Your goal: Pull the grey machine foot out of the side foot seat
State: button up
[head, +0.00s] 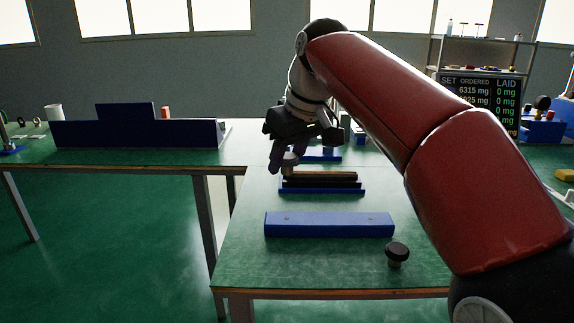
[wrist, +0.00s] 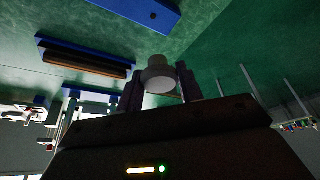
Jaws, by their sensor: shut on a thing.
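The grey machine foot (wrist: 158,76) sits between the two dark fingers of my gripper (wrist: 160,88) in the wrist view, its pale round end facing the camera. In the head view a small pale part of the foot (head: 290,160) shows at my gripper (head: 284,160), near the left end of a dark rail. My gripper is shut on the foot. I cannot make out the side foot seat, nor whether the foot still touches it. A black-topped foot or knob (head: 397,251) stands apart at the front right of the bench.
A long blue block (head: 330,226) lies across the green bench (head: 240,262). Behind it is a blue base (head: 322,188) carrying dark and brown bars. A blue stepped panel (head: 140,132) stands on the left table, across a gap. The front of the bench is mostly clear.

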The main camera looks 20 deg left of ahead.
jog(key=shift+r, duration=0.4)
jog(key=shift+r, duration=0.1)
jog(key=shift+r, duration=1.45)
jog(key=shift+d, duration=0.15)
